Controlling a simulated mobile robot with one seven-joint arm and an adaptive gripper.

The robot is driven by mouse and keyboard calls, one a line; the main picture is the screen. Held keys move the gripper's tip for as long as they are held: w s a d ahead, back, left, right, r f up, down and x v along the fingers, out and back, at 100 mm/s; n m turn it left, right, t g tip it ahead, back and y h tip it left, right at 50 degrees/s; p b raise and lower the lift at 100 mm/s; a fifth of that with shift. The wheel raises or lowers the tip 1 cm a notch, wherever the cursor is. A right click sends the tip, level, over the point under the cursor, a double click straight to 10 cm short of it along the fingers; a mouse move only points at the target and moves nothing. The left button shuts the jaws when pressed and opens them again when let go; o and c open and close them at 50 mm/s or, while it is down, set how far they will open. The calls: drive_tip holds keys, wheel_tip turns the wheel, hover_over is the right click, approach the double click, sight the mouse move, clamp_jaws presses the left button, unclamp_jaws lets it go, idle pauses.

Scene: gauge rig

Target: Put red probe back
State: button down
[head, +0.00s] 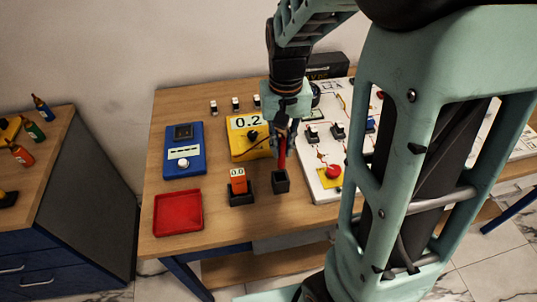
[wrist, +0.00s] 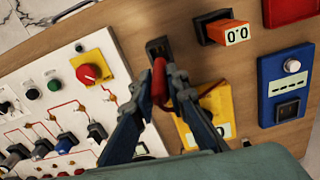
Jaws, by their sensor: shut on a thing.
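The red probe (head: 282,152) stands upright in the head view, with its lower end at the small black holder (head: 281,183). My gripper (head: 284,130) is shut on the probe from above. In the wrist view the red probe (wrist: 159,80) sits between the two fingertips of my gripper (wrist: 160,92), and the black holder (wrist: 157,48) lies just beyond it. I cannot tell how deep the tip sits in the holder. The yellow meter (head: 246,138) reading 0.2 stands behind, partly hidden by my gripper.
An orange device (head: 238,181) reading 0.0 stands in a black dock just left of the holder. A blue meter (head: 184,150) and a red tray (head: 178,212) are further left. A white circuit panel (head: 318,185) with a red knob (head: 333,171) lies close on the right.

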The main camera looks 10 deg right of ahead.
sight(283, 138)
wheel_tip(283, 138, down, 8)
drive_tip(key=shift+f, duration=0.1)
idle(0.4)
drive_tip(key=c, duration=2.3)
unclamp_jaws()
drive_tip(key=shift+f, duration=0.2)
drive_tip(key=shift+c, duration=0.2)
drive_tip(key=o, duration=0.4)
drive_tip(key=shift+r, duration=0.1)
drive_tip(key=shift+o, duration=0.2)
wheel_tip(283, 138, up, 12)
drive_tip(key=shift+r, duration=0.15)
